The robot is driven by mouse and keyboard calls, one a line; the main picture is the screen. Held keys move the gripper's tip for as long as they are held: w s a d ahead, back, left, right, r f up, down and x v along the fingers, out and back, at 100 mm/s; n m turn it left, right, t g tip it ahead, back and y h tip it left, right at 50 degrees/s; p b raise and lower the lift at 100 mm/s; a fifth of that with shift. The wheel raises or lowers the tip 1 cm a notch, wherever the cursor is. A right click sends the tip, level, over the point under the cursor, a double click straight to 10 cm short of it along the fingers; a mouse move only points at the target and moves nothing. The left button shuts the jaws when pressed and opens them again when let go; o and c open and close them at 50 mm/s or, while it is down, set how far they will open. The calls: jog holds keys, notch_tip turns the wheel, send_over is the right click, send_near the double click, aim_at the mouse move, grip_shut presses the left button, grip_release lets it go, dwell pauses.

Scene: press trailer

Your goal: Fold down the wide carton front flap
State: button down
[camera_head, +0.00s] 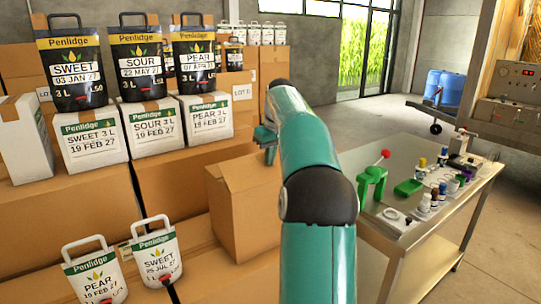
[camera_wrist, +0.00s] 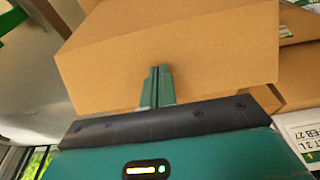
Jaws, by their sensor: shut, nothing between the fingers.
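The brown carton (camera_head: 236,215) stands in the middle of the head view, left of my arm, which hides its right side. Its upper face (camera_head: 238,172) looks flat and mostly covered; I cannot tell which flap is the wide front one or how it lies. My gripper (camera_head: 267,143) is by the carton's far upper edge, its fingers together and empty. In the wrist view the fingers (camera_wrist: 157,86) show against a broad plain brown carton panel (camera_wrist: 185,55). I cannot tell whether they touch it.
Labelled white cartons (camera_head: 90,143) and black pouches (camera_head: 138,62) stand on larger brown boxes at left. Two white pouches (camera_head: 95,275) stand at lower left. A steel table (camera_head: 425,235) with bottles and a green press stand (camera_head: 371,187) is at right. Open floor lies behind.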

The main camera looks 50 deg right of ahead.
jog(key=shift+w+d+f, duration=0.15)
jog(key=shift+w+f, duration=0.3)
jog(key=shift+w, duration=0.2)
jog(key=shift+w+d+f, duration=0.15)
jog(key=shift+w+f, duration=0.3)
jog(key=shift+w, duration=0.2)
jog(key=shift+f, duration=0.5)
jog(key=shift+s, duration=0.1)
